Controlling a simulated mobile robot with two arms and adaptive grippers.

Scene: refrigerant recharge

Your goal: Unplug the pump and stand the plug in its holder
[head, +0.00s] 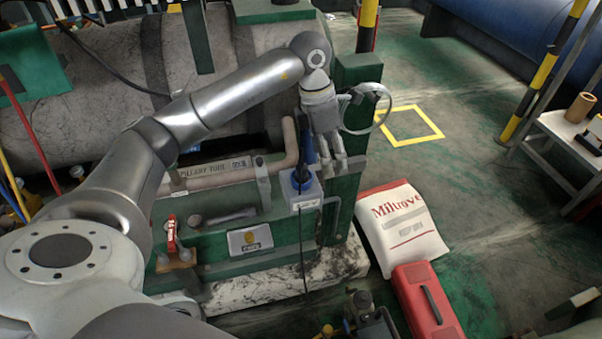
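My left gripper (334,162) points down beside a pale socket box (308,197) on the green machine frame. A blue plug-like piece (301,179) sits at the top of this box. A dark blue upright part (307,140) rises just left of my gripper's fingers. I cannot tell whether the fingers touch the blue parts or how far apart they are. A thin dark cable (303,250) hangs below the box. Dark equipment with brass fittings (365,312), possibly the pump, is cut off at the bottom edge. I cannot make out the plug's holder. My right gripper is out of view.
A red-handled valve (171,232) and a pipe (230,178) are on the green frame. A white sack (403,228) and a red toolbox (428,302) lie on the floor to the right. A yellow floor square (437,133) is clear; a shelf (555,125) stands far right.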

